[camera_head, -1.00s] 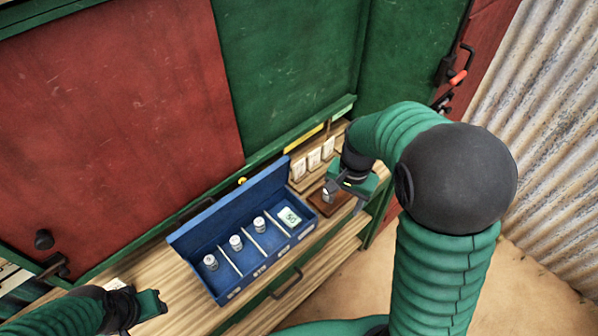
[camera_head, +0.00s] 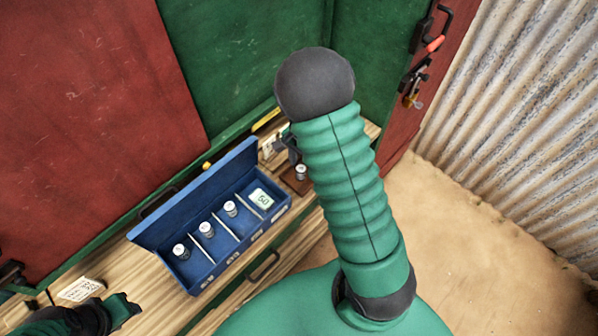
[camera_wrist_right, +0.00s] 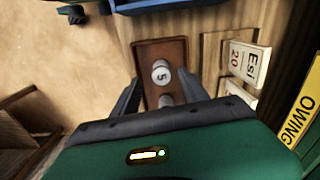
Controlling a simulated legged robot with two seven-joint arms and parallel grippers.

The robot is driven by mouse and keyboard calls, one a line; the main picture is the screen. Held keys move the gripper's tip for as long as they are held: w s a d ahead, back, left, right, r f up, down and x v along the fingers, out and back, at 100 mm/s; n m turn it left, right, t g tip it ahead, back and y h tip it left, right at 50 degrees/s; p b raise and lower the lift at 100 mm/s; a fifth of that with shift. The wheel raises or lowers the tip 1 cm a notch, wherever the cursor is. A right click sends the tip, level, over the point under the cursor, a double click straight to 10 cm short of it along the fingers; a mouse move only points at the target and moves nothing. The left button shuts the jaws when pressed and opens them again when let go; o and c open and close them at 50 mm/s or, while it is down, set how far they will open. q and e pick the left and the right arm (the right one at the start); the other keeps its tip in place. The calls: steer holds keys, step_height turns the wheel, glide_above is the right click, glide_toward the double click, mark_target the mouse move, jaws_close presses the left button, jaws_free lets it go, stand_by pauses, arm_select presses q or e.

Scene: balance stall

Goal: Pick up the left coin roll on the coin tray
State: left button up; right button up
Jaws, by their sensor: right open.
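A small brown coin tray (camera_head: 291,183) stands right of a blue cash box. One grey coin roll (camera_head: 301,172) shows on it in the head view. The right wrist view shows the brown tray (camera_wrist_right: 172,48) with one roll marked 5 (camera_wrist_right: 161,73) and a second roll (camera_wrist_right: 166,100) nearer the gripper, partly hidden by it. My right gripper (camera_wrist_right: 160,95) is open, its fingers on either side of the nearer roll; contact cannot be told. In the head view my right arm hides most of that gripper. My left gripper (camera_head: 124,308) is at lower left, apart from the trays; its jaws are unclear.
Price cards (camera_wrist_right: 246,62) stand beside the brown tray. A paper card (camera_head: 80,290) lies on the wooden counter at left. Green and red panels rise behind.

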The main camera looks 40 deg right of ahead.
mark_target(302, 168)
steer(key=f, duration=0.2)
steer(key=d+f, duration=0.1)
steer(key=f, duration=0.1)
steer(key=shift+f, duration=0.3)
steer(key=shift+w+a+f, duration=0.1)
steer(key=shift+a+f, duration=0.1)
steer(key=shift+a, duration=0.15)
steer(key=shift+w+a+r, duration=0.1)
steer(key=shift+a+r, duration=0.1)
steer(key=shift+a, duration=0.6)
steer(key=shift+c, duration=2.2)
steer(key=shift+d, duration=0.25)
steer(key=shift+c, duration=1.2)
arm_select(q)
steer(key=shift+s+d+r, duration=0.3)
steer(key=shift+d+r, duration=0.05)
steer(key=shift+r, duration=0.05)
arm_select(e)
steer(key=shift+d+f, duration=0.15)
steer(key=shift+d, duration=0.3)
jaws_close()
